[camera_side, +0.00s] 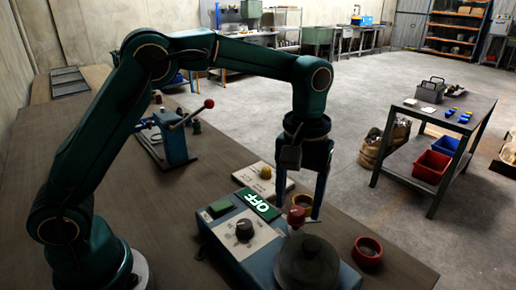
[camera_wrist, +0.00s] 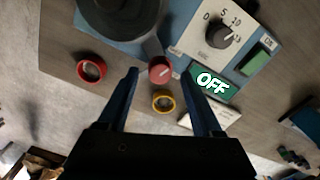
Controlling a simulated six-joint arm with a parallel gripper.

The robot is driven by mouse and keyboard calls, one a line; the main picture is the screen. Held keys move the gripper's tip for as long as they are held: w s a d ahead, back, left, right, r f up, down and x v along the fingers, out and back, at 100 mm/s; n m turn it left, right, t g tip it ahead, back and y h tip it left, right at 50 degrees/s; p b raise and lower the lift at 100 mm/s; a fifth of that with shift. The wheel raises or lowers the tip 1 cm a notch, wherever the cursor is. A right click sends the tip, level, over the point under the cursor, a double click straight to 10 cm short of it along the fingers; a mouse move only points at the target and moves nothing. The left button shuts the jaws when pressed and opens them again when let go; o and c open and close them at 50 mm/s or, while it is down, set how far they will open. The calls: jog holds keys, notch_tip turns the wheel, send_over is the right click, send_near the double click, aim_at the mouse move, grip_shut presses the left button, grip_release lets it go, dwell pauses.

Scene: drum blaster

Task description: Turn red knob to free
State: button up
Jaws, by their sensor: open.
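The red knob (camera_side: 296,215) sits on the blue machine (camera_side: 232,252), next to its dark round drum (camera_side: 306,262). In the wrist view the red knob (camera_wrist: 160,70) shows a pale pointer mark and lies between and just beyond my fingertips. My gripper (camera_side: 305,205) points down over the knob with its two fingers apart, one on either side of it. In the wrist view my gripper (camera_wrist: 162,75) is open, and I see no finger touching the knob. A green display (camera_side: 257,206) on the machine reads OFF.
A black dial (camera_side: 244,229) and a green button (camera_side: 220,208) are on the machine's panel. A red ring (camera_side: 367,252) lies on the bench to the right. A lever press (camera_side: 176,140) stands further back.

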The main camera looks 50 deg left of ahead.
aim_at(297, 210)
jog(key=shift+r, duration=2.05)
jog(key=shift+r, duration=0.15)
jog(key=s+a+r+t, duration=0.3)
jog(key=s+a+r, duration=0.3)
jog(key=s+r, duration=0.2)
jog(key=s+a+f+m+t, duration=0.1)
jog(key=s+f+m+t, duration=0.1)
jog(key=s+f+m, duration=0.2)
jog(key=s+f, duration=0.3)
jog(key=s, duration=0.1)
jog(key=shift+a+m+t, duration=0.3)
jog(key=shift+a, duration=0.05)
jog(key=shift+s, duration=0.1)
